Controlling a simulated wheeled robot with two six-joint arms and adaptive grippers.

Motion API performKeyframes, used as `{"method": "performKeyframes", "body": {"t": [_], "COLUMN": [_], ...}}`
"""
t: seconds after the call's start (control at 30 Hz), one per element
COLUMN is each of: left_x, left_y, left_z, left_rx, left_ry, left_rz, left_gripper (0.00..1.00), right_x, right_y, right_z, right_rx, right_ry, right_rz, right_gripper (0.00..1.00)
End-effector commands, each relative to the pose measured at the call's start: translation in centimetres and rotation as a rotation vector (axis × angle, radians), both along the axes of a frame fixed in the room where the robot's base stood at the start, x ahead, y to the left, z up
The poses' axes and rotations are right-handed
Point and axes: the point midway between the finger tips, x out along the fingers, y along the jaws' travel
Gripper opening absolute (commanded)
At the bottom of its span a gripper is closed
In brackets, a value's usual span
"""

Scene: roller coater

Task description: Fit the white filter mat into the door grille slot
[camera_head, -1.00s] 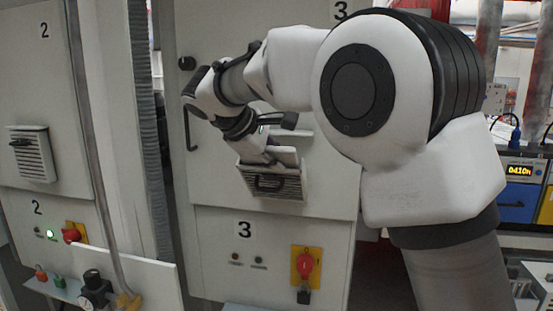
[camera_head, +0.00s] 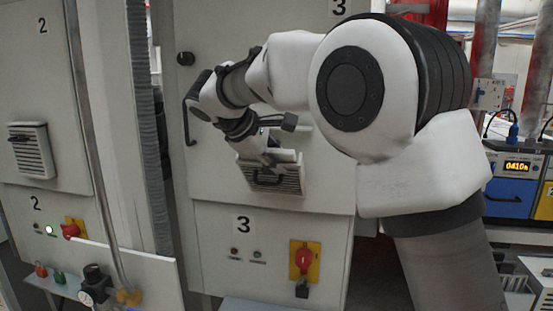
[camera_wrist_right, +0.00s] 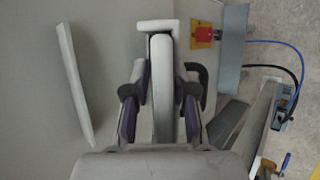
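The white filter mat (camera_wrist_right: 163,95) shows edge-on in the right wrist view, as a pale bar between the two fingers. In the head view its upper edge (camera_head: 287,156) shows just above the grille (camera_head: 283,182) on door 3. The grille leans outward at its top, and the mat's lower part is hidden behind it. My right gripper (camera_wrist_right: 163,90) is at the slot, one finger on each side of the mat. Narrow gaps show between the finger pads and the mat. In the head view the right gripper (camera_head: 268,158) stands over the grille. My left gripper is not in view.
The grille's black handle (camera_wrist_right: 200,82) is close beside one finger. A white ledge (camera_wrist_right: 75,85) lies on the other side. A red switch on a yellow plate (camera_head: 304,262) sits lower on cabinet 3. Cabinet 2 has its own grille (camera_head: 31,150), closed.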

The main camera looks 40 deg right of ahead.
Motion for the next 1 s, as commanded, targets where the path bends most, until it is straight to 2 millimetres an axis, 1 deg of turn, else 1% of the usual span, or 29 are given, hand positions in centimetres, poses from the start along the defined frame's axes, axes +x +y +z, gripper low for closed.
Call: {"method": "performKeyframes", "body": {"t": [0.33, 0.47, 0.57, 0.8, 0.9, 1.0], "left_x": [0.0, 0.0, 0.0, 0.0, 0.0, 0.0], "left_y": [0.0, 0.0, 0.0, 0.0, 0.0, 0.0], "left_z": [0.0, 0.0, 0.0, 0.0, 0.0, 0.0], "left_rx": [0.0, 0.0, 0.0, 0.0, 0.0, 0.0], "left_ry": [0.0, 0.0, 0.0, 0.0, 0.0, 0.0], "left_rz": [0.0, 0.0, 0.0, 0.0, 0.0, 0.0], "left_gripper": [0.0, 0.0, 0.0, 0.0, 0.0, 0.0], "right_x": [0.0, 0.0, -0.2, -0.7, -0.9, -1.0], "right_y": [0.0, 0.6, 1.8, 6.3, 7.6, 8.3], "right_z": [-0.1, 0.5, 1.7, 5.9, 7.1, 7.8], "right_rx": [0.001, -0.002, -0.002, -0.001, 0.0, 0.001], "right_ry": [0.001, -0.001, -0.001, -0.001, 0.001, 0.003], "right_rz": [0.0, 0.001, 0.001, 0.001, 0.001, 0.0], "right_gripper": [0.43, 0.43, 0.43, 0.43, 0.43, 0.43]}}
